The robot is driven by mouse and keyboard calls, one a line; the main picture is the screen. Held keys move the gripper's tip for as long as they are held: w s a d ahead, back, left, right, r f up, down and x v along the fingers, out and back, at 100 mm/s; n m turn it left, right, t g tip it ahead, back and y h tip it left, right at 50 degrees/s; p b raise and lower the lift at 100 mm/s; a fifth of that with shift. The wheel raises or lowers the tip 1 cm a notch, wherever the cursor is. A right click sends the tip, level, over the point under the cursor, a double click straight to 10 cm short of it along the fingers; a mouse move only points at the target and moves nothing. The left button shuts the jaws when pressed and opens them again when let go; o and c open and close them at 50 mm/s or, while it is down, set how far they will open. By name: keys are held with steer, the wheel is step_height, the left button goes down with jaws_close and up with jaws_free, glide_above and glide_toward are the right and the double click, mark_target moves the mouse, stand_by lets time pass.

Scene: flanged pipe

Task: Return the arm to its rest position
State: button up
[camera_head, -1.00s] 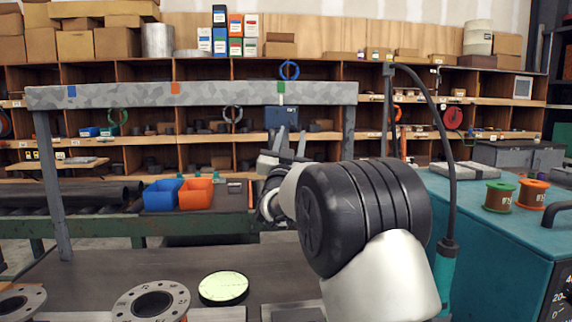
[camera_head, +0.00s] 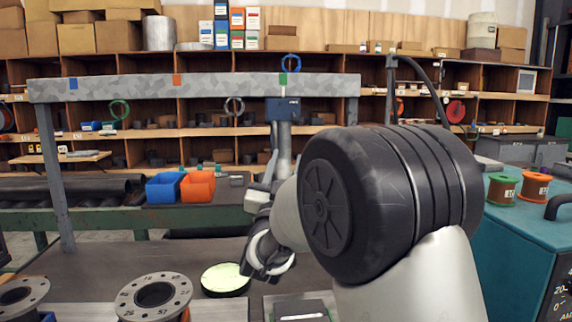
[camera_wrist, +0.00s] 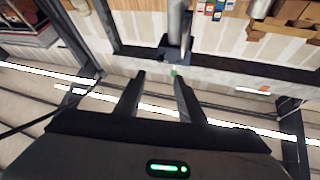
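My gripper (camera_wrist: 159,78) is open in the wrist view. Its two dark fingers stand apart with nothing between them. In the head view my arm fills the centre right, with its large black joint close to the camera. The arm's far end rises in front of the overhead beam (camera_head: 215,86), and the joint partly hides it. I cannot make out the fingers clearly there. The beam also crosses the wrist view (camera_wrist: 215,80), beyond the fingertips.
Two flanged pipe pieces, one at the edge (camera_head: 18,296) and one beside it (camera_head: 153,296), and a round pale-green-topped piece (camera_head: 225,279) stand on the bench at front left. Blue (camera_head: 164,188) and orange (camera_head: 198,186) bins sit behind. A teal machine (camera_head: 525,235) with spools stands right.

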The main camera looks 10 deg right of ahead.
steer(key=s+d+f+n+g+y, duration=0.2)
steer(key=s+f+g, duration=0.4)
steer(key=s, duration=0.7)
steer(key=s+d+f+n+g+y, duration=0.1)
steer(key=s+f+n+g+y, duration=0.3)
steer(key=s, duration=0.9)
steer(key=s+d+f+g+y, duration=0.1)
steer(key=s+d+f+g, duration=0.1)
steer(key=s+f+g, duration=0.8)
step_height(320, 180, up, 25)
steer(key=s+t+p, duration=0.1)
steer(key=t+p, duration=0.2)
steer(key=p, duration=2.1)
steer(key=shift+s, duration=0.35)
